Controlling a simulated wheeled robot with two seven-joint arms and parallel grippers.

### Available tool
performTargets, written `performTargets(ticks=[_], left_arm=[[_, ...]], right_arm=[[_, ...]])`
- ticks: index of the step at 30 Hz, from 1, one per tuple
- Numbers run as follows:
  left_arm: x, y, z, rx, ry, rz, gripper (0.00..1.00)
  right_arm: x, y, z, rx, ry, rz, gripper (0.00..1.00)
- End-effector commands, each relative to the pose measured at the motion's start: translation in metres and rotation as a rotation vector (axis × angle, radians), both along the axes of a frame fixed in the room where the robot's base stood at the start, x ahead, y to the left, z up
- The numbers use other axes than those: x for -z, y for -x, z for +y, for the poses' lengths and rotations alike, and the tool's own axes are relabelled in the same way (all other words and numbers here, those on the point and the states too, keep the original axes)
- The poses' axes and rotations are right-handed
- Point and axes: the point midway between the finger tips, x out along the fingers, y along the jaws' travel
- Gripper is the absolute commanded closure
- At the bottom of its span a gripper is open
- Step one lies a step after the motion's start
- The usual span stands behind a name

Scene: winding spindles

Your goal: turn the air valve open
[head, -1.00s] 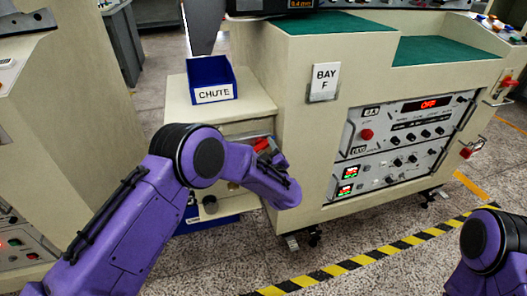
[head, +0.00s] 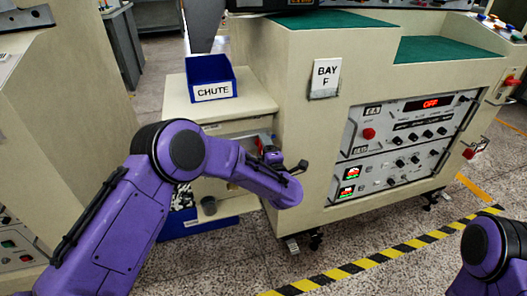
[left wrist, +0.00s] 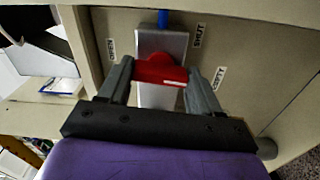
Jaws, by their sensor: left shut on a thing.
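The air valve's red handle (left wrist: 160,72) lies across a grey metal plate (left wrist: 172,44) in the left wrist view, with a blue pipe (left wrist: 163,18) above it. My left gripper (left wrist: 160,80) is shut on the red handle, one finger at each end. A SHUT label (left wrist: 199,35) is at upper right of the plate; two more labels sit left and lower right, hard to read. In the head view my left gripper (head: 280,158) is at the cabinet side under the chute shelf, and only a bit of red handle (head: 260,146) shows. My right gripper is out of view.
A blue CHUTE bin (head: 211,78) stands on the shelf above my left arm. The BAY F cabinet (head: 300,110) with its control panel (head: 410,130) is just right. Striped floor tape (head: 400,245) runs in front, with clear floor around it.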

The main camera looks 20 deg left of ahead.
Motion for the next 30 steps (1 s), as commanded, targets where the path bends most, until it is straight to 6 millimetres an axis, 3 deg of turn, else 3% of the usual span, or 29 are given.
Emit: performTargets(ticks=[9, 25, 26, 27, 28, 30], left_arm=[[0.0009, 0.0002, -0.001, 0.002, 0.093, -0.061, 0.67], [0.0004, 0.0003, -0.001, 0.002, 0.111, -0.073, 0.67], [0.0004, 0.0003, -0.001, 0.002, 0.111, -0.073, 0.3], [0.0004, 0.0003, -0.001, 0.002, 0.111, -0.073, 0.17], [0.0004, 0.0002, -0.0009, 0.002, 0.111, -0.073, 0.11], [0.0003, 0.0002, -0.0008, 0.001, 0.11, -0.073, 0.11]], right_arm=[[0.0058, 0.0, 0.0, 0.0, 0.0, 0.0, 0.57], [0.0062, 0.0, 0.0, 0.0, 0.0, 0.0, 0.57], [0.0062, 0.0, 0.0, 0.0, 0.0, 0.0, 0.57], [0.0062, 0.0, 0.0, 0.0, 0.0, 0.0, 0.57], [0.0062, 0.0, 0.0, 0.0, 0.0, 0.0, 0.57], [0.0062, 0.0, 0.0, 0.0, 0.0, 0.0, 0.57]])
